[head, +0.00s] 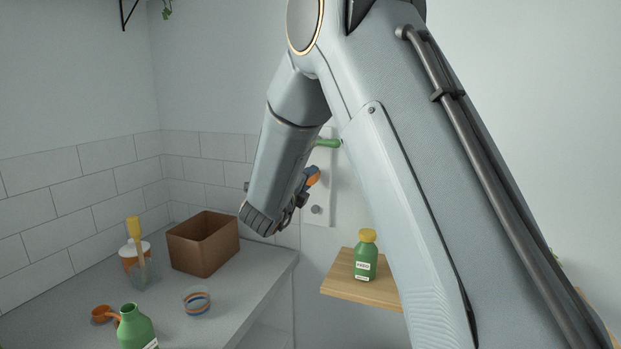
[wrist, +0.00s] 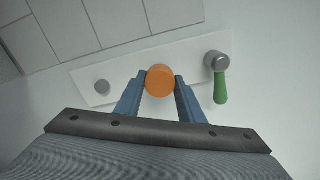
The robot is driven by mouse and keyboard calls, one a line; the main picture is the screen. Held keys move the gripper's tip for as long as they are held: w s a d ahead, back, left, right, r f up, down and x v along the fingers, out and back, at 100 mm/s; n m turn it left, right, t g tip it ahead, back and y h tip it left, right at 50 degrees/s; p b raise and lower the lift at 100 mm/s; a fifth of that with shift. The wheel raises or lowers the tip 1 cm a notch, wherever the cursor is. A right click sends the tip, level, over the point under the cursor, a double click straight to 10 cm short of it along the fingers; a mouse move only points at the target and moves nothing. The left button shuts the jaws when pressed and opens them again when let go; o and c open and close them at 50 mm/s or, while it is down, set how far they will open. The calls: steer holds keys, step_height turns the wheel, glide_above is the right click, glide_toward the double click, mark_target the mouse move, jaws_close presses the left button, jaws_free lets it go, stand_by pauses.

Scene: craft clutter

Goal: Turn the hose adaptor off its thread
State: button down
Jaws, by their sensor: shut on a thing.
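The hose adaptor is an orange round cap (wrist: 160,80) on a pale wall plate (wrist: 122,74). In the wrist view my gripper (wrist: 160,86) has one blue finger on each side of it and is shut on it. In the head view the orange adaptor (head: 313,180) shows beside my gripper (head: 300,192), partly hidden by my wrist. Its thread is hidden. To the right of the adaptor on the plate is a grey knob with a green lever (wrist: 220,88). To the left is a bare grey stub (wrist: 102,87).
A green bottle with a yellow cap (head: 366,256) stands on a wooden shelf (head: 345,288) below the plate. On the grey counter (head: 245,278) are a brown box (head: 203,244), a striped bowl (head: 196,302), an open green bottle (head: 135,330) and an orange cup (head: 102,314).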

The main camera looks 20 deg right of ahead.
steer(key=n, duration=0.7)
steer(key=shift+s+a, duration=0.4)
steer(key=shift+s, duration=0.15)
stand_by(0.4)
steer(key=shift+v, duration=2.15)
